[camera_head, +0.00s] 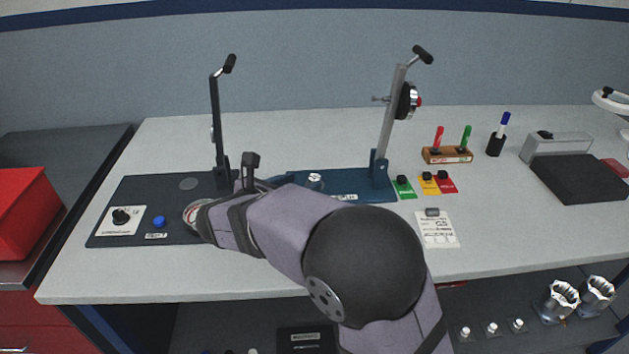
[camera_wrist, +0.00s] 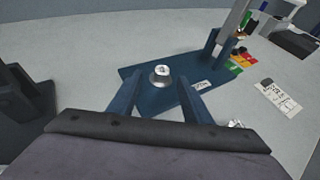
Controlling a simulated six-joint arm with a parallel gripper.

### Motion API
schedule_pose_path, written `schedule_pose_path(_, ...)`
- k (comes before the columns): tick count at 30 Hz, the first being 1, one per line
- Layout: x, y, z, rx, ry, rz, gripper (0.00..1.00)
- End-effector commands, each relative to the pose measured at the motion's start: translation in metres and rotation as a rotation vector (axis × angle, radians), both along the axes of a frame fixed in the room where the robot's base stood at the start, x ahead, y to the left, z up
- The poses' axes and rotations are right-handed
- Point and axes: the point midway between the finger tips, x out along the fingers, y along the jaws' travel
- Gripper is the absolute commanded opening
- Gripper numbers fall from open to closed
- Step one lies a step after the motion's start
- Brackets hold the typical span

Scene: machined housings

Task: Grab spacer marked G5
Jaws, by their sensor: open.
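A small silver round part with a pale top sits upright on the blue fixture plate; it shows in the wrist view (camera_wrist: 160,75) and in the head view (camera_head: 315,181). A mark on its top is too small to read. My gripper (camera_wrist: 160,84) is open, its two fingers spread to either side of this part in the wrist view, with nothing held. Contact cannot be told. Several small light parts, including one (camera_head: 466,331), stand on the lower shelf at the right; their marks are not legible.
The blue plate (camera_head: 360,190) carries an upright post with a lever (camera_head: 391,110). A black plate with a lever (camera_head: 217,130) stands left. Coloured cards (camera_head: 404,187), a printed card (camera_head: 438,230) and a marker holder (camera_head: 447,155) lie right. The bench front right is clear.

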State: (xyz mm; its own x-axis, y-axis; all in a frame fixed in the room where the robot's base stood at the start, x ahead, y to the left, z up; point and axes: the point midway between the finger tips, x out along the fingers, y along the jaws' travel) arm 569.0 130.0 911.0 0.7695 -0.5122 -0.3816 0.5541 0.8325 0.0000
Motion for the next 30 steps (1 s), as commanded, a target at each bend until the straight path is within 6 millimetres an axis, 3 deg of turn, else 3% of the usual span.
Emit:
schedule_pose_path(12,0.033,-0.027,-0.016,0.000,0.001,-0.002,0.45)
schedule_pose_path(22,0.038,-0.029,-0.018,0.001,0.000,0.000,0.45)
schedule_pose_path(23,0.038,-0.029,-0.018,0.001,0.000,0.000,0.42)
schedule_pose_path(28,0.037,-0.029,-0.018,0.001,0.001,0.000,0.02)
schedule_pose_path(30,0.037,-0.029,-0.018,0.001,0.000,0.000,0.00)
